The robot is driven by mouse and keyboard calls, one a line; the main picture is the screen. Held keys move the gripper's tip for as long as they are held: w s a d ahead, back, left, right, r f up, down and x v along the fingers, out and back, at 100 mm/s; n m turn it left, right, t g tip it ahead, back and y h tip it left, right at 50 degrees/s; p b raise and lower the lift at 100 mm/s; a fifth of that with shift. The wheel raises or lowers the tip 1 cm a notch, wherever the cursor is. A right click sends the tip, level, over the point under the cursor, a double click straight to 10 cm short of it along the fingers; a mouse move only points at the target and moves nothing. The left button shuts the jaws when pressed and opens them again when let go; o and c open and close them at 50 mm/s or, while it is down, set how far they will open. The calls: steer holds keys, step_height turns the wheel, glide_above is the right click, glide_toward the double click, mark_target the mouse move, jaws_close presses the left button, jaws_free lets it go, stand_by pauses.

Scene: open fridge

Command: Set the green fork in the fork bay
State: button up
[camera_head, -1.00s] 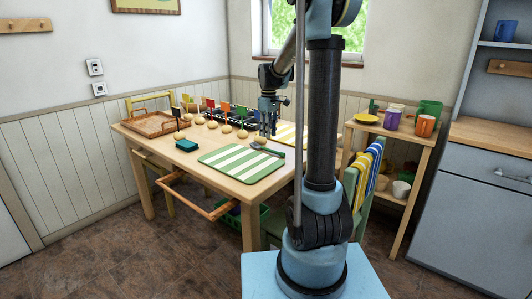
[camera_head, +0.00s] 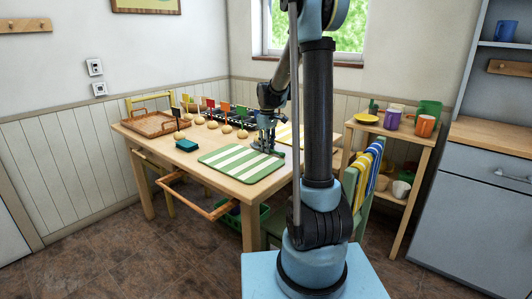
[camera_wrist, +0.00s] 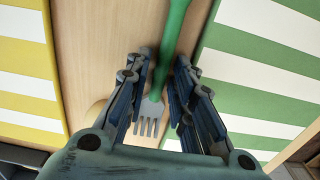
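The green fork (camera_wrist: 174,32) lies on the bare wood between two striped mats in the wrist view. Its green handle runs away toward the top and its grey tines (camera_wrist: 148,125) point back toward my wrist. My gripper (camera_wrist: 162,66) is low over it with one finger on each side of the fork's neck. The fingers look parted, with a small gap beside the fork. In the head view my gripper (camera_head: 264,149) is down at the table, largely hiding the fork. A dark tray with compartments (camera_head: 237,115) stands at the table's back; I cannot tell which bay is for forks.
A green-striped mat (camera_head: 240,162) lies in front of my gripper and a yellow-striped mat (camera_head: 289,134) behind it. Several coloured cards in round holders (camera_head: 227,128) line the tray's front. A chair (camera_head: 357,190) stands right.

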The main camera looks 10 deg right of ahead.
jaws_close()
